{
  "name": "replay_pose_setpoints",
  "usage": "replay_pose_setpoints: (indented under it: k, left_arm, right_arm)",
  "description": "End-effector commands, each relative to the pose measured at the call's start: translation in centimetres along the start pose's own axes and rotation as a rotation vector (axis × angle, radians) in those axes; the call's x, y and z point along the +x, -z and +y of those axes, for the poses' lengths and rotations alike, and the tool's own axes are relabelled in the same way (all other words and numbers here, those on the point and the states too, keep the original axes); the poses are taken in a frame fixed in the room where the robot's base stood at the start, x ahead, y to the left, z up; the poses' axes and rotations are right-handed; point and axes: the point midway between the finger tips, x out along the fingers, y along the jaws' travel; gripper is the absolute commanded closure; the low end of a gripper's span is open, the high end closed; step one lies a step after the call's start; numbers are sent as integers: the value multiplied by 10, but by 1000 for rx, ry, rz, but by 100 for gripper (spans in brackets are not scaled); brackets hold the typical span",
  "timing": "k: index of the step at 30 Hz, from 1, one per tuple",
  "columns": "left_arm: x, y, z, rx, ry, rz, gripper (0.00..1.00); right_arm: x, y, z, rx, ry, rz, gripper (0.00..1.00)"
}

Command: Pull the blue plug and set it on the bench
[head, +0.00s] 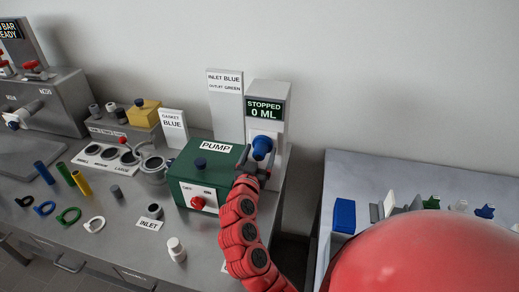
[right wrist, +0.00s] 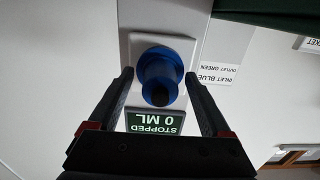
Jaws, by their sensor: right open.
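The blue plug (head: 262,147) sits in the front of the grey pump display tower (head: 281,142), whose screen reads "STOPPED 0 ML". In the right wrist view the plug (right wrist: 160,72) has a dark round end facing me. My right gripper (head: 257,163) is open at the plug. In the right wrist view one finger is on each side of the plug, with a visible gap on both sides. The grey bench (head: 112,215) spreads to the left and in front. My left gripper is not in view.
The green pump box (head: 213,168) with a red knob stands just left of my right arm. A white bottle (head: 176,249), coloured tubes (head: 81,182) and rings (head: 68,216) are on the bench. A second table (head: 333,177) with a blue box (head: 344,215) is at right.

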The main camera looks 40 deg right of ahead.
Motion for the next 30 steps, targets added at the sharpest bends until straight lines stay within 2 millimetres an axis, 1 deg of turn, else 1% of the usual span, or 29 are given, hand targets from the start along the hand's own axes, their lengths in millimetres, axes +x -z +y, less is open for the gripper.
replay_pose_setpoints:
  k: [1,5,14,17,18,20,21,26,27,28,30]
  left_arm:
    - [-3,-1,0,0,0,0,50]
    - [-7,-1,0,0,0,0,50]
    - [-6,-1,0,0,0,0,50]
    - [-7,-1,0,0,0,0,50]
    - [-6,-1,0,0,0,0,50]
    - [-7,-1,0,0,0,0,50]
    - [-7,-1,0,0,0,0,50]
    - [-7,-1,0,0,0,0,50]
    - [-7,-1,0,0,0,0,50]
    - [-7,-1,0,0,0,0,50]
    - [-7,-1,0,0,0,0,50]
  right_arm:
    - [0,-2,0,1,0,1,18]
    - [0,-1,0,2,1,1,18]
    - [0,0,0,1,1,0,18]
    - [0,0,0,1,1,0,34]
    - [0,0,0,1,1,0,41]
    - [0,0,0,1,1,0,52]
    - [0,0,0,1,1,0,59]
    - [0,0,0,1,1,0,88]
    - [0,0,0,1,1,0,95]
    - [0,0,0,1,1,0,100]
    - [0,0,0,1,1,0,100]
